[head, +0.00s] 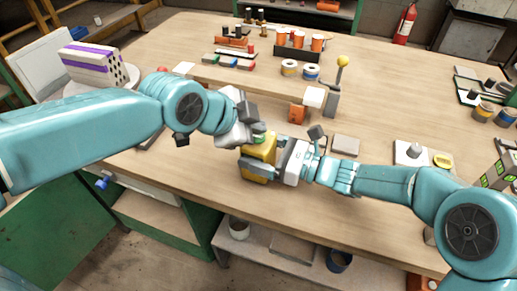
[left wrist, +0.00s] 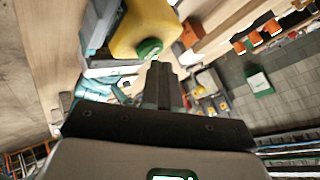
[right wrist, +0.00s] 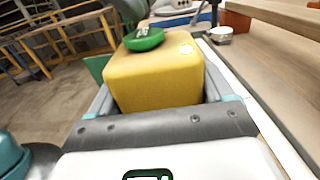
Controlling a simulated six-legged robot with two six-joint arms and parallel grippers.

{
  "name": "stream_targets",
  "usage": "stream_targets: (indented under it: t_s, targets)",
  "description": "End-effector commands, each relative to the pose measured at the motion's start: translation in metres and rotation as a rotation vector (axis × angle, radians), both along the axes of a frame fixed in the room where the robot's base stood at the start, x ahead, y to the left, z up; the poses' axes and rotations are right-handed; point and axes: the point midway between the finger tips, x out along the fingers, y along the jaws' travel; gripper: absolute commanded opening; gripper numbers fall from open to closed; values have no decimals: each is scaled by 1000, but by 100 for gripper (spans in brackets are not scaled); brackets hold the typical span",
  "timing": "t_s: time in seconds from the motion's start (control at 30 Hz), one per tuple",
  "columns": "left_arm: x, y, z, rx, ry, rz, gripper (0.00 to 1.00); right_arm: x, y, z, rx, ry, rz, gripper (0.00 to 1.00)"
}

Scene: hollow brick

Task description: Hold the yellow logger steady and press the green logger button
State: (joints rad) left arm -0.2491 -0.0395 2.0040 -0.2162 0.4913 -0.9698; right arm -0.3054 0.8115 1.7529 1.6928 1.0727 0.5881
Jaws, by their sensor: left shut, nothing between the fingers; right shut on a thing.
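The yellow logger (head: 258,152) is a block near the table's front edge, with a round green button (right wrist: 143,39) on its top face. My right gripper (head: 270,161) is shut on the logger, one finger along each side in the right wrist view (right wrist: 155,95). My left gripper (head: 252,131) is shut and empty, its tips right by the green button. In the left wrist view the shut fingertips (left wrist: 158,70) are close to the button (left wrist: 149,48) on the logger (left wrist: 145,22). Whether they touch it I cannot tell.
Behind the grippers stand a yellow-knobbed lever (head: 340,75), an orange block (head: 297,114) and two tape rolls (head: 289,68). A grey tile (head: 345,145) lies to the right. A purple-striped block (head: 90,60) is at the left. The table's middle right is clear.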

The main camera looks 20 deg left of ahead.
Motion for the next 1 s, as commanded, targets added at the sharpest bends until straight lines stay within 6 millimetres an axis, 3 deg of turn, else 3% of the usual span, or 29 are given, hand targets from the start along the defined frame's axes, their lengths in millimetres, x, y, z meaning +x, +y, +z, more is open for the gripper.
stream_targets:
  t_s: [0.6, 1.0]
  targets:
    - [1, 0, 56, 0, -2, 1, 0, 0, 0, 1, 1, -1, 0, 38]
    - [0, 0, 60, 0, 0, 0, 0, 0, 0, 1, 1, -1, 0, 38]
